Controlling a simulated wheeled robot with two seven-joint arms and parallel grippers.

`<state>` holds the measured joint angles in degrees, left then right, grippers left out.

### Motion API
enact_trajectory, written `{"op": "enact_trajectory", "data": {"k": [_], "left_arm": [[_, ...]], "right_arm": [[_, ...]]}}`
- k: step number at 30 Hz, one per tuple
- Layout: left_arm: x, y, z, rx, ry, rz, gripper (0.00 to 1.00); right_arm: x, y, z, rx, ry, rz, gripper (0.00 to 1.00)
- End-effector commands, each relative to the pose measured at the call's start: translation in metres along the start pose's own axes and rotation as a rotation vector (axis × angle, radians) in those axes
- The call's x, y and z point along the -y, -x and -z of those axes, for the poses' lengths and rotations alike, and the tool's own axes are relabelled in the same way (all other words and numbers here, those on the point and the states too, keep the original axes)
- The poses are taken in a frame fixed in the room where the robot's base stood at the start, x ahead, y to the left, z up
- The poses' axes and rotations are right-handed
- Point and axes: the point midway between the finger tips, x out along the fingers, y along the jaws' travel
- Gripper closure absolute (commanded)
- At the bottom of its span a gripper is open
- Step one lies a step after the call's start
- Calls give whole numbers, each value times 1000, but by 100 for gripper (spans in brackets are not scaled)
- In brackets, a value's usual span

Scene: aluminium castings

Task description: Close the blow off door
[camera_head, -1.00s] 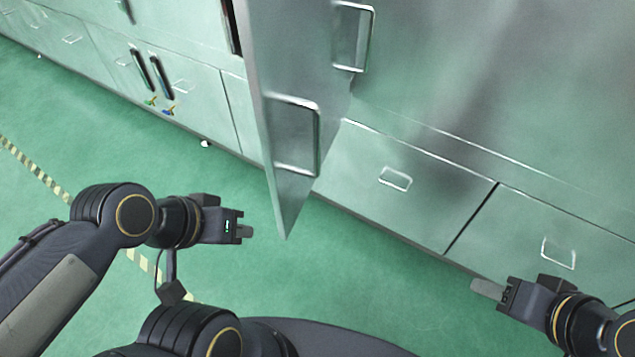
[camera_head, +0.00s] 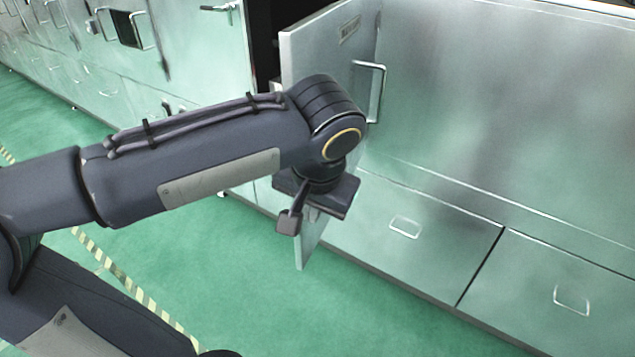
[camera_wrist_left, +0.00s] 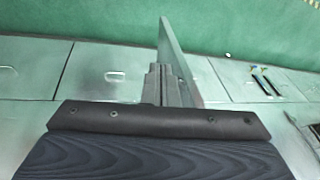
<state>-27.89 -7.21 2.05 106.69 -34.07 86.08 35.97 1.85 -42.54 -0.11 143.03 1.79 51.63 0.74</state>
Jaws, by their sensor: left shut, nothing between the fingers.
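The blow off door (camera_head: 312,45) is a metal panel standing open, swung out from the cabinet front. My left arm crosses in front of it and hides its middle; its lower tip shows below my wrist. My left gripper (camera_head: 318,212) is at the door's lower part, its fingertips mostly hidden in the head view. In the left wrist view the shut, empty fingers (camera_wrist_left: 160,85) are right beside the door (camera_wrist_left: 176,55), seen nearly edge-on. I cannot tell whether they touch it. My right gripper is out of view.
Lower drawers (camera_head: 400,235) have small handles. More cabinets (camera_head: 190,50) run along the left. The green floor (camera_head: 250,300) in front is clear.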

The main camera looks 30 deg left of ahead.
Motion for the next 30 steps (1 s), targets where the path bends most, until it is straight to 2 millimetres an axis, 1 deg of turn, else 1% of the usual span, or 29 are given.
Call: {"op": "enact_trajectory", "data": {"k": [1,3,6,9,11,14,17,24,28,30], "left_arm": [[-11,10,16,-22,-1,62,100],[-22,26,34,-61,27,152,100],[-36,48,51,-121,76,250,100],[-44,60,59,-159,114,299,100],[-46,62,61,-169,125,312,100],[-42,56,63,-171,131,318,100],[-37,42,65,-168,131,318,100],[-20,-7,72,-165,130,317,100],[-12,-31,76,-166,129,316,100],[0,-30,75,-169,133,313,100]], "right_arm": [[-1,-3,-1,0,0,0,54],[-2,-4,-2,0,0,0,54],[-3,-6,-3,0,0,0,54],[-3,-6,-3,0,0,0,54],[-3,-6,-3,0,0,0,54],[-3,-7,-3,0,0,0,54],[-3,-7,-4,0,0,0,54],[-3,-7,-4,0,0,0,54],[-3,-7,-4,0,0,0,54],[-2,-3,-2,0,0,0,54]]}}
